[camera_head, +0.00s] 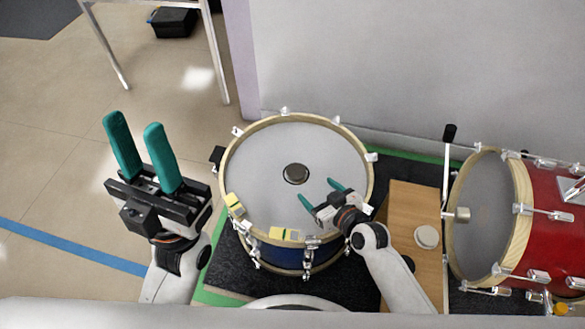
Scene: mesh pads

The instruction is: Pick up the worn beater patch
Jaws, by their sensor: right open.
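A dark round patch (296,174), which looks like the worn beater patch, lies at the middle of the pale head of a blue drum (255,150). My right gripper (322,193) is open over the lower right part of the drum head, its green fingers pointing up and left. It is below and right of the patch and apart from it, with nothing between the fingers. My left gripper (133,121) is open and empty, raised left of the drum over the floor.
A wooden box (409,195) right of the drum carries a white round disc (427,237). A red drum (558,215) lies on its side at far right, with a beater (456,214) before it. Yellow blocks (285,235) sit on the near rim. A pale wall (400,70) stands behind.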

